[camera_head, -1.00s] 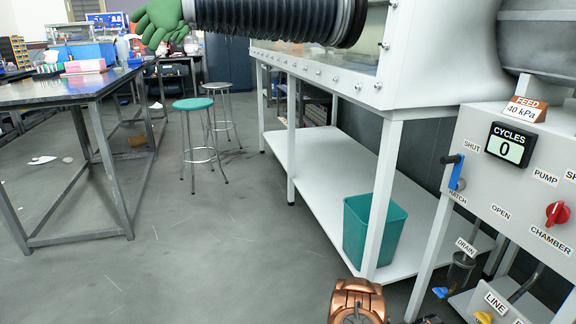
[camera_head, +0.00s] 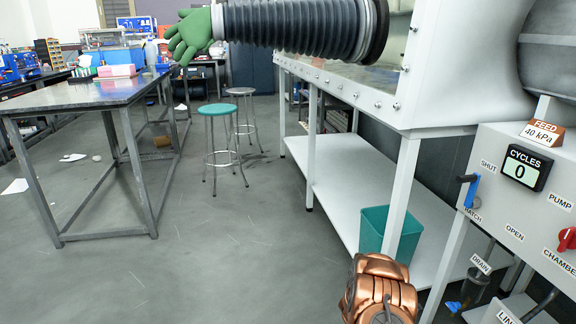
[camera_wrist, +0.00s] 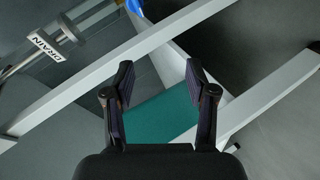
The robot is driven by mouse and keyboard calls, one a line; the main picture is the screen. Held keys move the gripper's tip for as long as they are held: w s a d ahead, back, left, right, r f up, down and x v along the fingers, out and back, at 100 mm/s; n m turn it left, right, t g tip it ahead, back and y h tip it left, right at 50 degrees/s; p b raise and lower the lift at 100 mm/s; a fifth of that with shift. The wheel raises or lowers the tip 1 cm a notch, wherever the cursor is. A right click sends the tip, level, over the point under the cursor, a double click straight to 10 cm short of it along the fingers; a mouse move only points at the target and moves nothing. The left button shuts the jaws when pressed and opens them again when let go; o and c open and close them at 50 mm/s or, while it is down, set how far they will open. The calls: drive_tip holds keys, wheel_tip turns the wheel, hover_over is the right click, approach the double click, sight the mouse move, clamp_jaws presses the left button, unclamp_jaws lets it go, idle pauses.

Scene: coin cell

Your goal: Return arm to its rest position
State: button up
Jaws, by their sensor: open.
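My gripper (camera_wrist: 160,90) is in the wrist view, with its two dark fingers spread apart and nothing between them. Beyond the fingers a teal bin (camera_wrist: 165,118) shows, standing on the white lower shelf. A copper-coloured part of my arm shows at the bottom of the head view, in front of the shelf and bin; the gripper itself is not seen there.
A white glovebox frame with a lower shelf (camera_head: 335,180) and the teal bin (camera_head: 374,228) stands at right. The control panel (camera_head: 500,180) with a blue-handled hatch lever is beside it. A dark table (camera_head: 90,95) and stools (camera_head: 217,109) stand left. Floor between is clear.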

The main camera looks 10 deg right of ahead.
drive_tip(key=w+a+r+t+y+p, duration=0.2)
drive_tip(key=w+a+r+y+p, duration=0.3)
drive_tip(key=a+r, duration=0.5)
drive_tip(key=w+a+r+t+y+p, duration=0.25)
drive_tip(key=w+a+r, duration=0.45)
drive_tip(key=a+r, duration=0.35)
drive_tip(key=s+a+r+n+g+y+p, duration=0.1)
drive_tip(key=s+a+r+y+p, duration=0.25)
drive_tip(key=a+r, duration=0.55)
drive_tip(key=s+a+r+n+g+y+p, duration=0.1)
drive_tip(key=s+a+r+y+p, duration=0.25)
drive_tip(key=a+r, duration=0.55)
drive_tip(key=s+a+r+g+y+p, duration=0.15)
drive_tip(key=s+r+p, duration=0.25)
drive_tip(key=s+r, duration=0.55)
drive_tip(key=s+a+r+g+p, duration=0.2)
drive_tip(key=s+r+p, duration=0.2)
drive_tip(key=s+r, duration=0.55)
drive_tip(key=s+d+r+g+h+p, duration=0.1)
drive_tip(key=s+d+r+g+p, duration=0.1)
drive_tip(key=s, duration=1.1)
drive_tip(key=s+d+r+m+g+h+p, duration=0.1)
drive_tip(key=s+d+r+p, duration=0.3)
drive_tip(key=s+r, duration=0.4)
drive_tip(key=s+g+h+p, duration=0.1)
drive_tip(key=s, duration=0.4)
drive_tip(key=shift+r+g+p, duration=0.4)
drive_tip(key=shift+c, duration=1)
drive_tip(key=shift+d, duration=0.2)
drive_tip(key=shift+c, duration=0.4)
